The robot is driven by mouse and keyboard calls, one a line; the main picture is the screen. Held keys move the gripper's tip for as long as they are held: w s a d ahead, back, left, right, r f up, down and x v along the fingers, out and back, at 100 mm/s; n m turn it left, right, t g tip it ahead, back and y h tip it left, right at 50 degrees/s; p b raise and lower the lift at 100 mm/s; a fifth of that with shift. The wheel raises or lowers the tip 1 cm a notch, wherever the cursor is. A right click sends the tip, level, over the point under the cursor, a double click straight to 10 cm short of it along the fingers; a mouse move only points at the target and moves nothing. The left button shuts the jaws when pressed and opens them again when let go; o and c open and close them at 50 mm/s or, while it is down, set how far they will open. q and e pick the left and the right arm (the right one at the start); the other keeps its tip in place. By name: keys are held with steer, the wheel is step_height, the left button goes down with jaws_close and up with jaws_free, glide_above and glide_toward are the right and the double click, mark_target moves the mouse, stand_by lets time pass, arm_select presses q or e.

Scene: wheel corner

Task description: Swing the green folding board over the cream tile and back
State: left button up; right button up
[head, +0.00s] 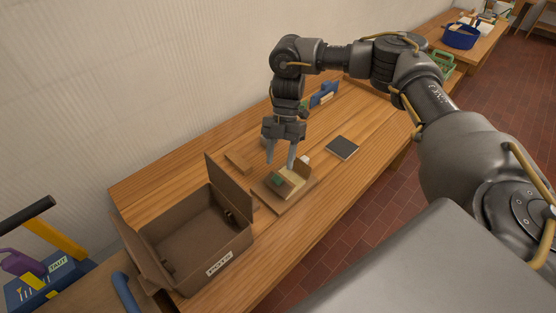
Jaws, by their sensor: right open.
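A small green piece (277,181), which looks like the green folding board, sits at the left of a wooden base (269,200) on the table. The cream tile (291,184) appears beside it on the same base. A brown upright piece (302,170) stands at the base's far right. My right gripper (280,162) points down just above and behind the green piece, its two fingers apart with nothing between them. Whether a fingertip touches anything on the base I cannot tell. The board's hinge is too small to make out. My left gripper is not in view.
An open cardboard box (210,268) stands left of the base, one flap upright near it. A dark square (342,148) lies to the right, a thin wooden piece (238,162) behind left. A blue item (323,95) stands behind my gripper. The table's front right is clear.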

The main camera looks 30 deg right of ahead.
mark_target(277, 176)
steer(key=w+f+m+t+h, duration=0.1)
steer(key=f, duration=0.2)
steer(key=f+m+t+h, duration=0.1)
steer(key=f+t, duration=0.1)
steer(key=f, duration=0.2)
steer(key=w+f+m+t+h, duration=0.1)
steer(key=f+h, duration=0.1)
steer(key=f, duration=0.2)
steer(key=shift+w+d+f, duration=0.2)
steer(key=shift+w+d, duration=0.1)
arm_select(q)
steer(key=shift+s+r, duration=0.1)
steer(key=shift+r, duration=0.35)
